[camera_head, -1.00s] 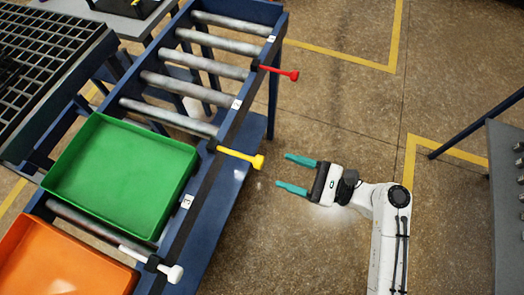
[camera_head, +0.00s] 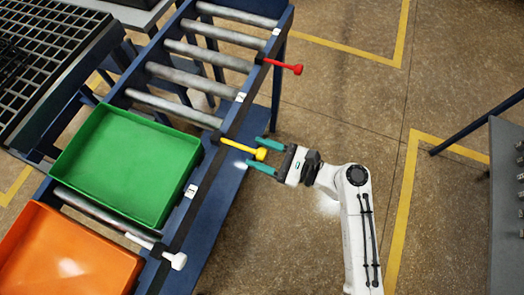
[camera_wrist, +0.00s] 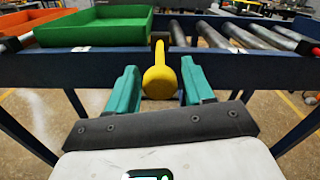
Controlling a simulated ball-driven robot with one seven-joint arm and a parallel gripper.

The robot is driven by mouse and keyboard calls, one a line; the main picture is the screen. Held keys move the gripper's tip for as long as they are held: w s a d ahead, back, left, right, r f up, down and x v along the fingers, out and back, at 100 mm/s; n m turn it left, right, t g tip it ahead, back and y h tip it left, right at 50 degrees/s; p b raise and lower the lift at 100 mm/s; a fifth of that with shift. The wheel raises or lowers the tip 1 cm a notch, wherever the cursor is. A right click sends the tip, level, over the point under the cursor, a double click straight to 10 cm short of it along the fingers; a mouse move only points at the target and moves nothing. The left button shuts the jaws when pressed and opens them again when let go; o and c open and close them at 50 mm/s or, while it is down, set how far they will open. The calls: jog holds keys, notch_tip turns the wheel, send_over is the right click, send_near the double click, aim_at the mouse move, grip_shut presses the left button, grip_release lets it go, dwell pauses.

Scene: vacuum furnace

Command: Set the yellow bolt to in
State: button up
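The yellow bolt (camera_head: 240,149) sticks out of the side rail of the roller conveyor, with its round knob at the outer end. In the wrist view the yellow bolt (camera_wrist: 160,76) shows end-on, its knob between my two fingers. My gripper (camera_head: 261,156) is open, with one teal finger on either side of the knob.
The blue conveyor rail (camera_head: 252,85) also carries a red bolt (camera_head: 283,65) farther up and a white bolt (camera_head: 165,254) lower down. A green tray (camera_head: 125,165) and an orange tray (camera_head: 65,255) rest on the rollers.

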aim_at(234, 143)
grip_shut()
dwell(0.3)
jog(key=x, duration=0.7)
jog(key=shift+a+p, duration=0.1)
jog(key=shift+p, duration=0.2)
jog(key=shift+o, duration=1)
grip_release()
jog(key=shift+a, duration=0.1)
jog(key=b+v, duration=0.1)
jog(key=v, duration=0.9)
jog(key=shift+d+b, duration=0.35)
jog(key=shift+d, duration=0.05)
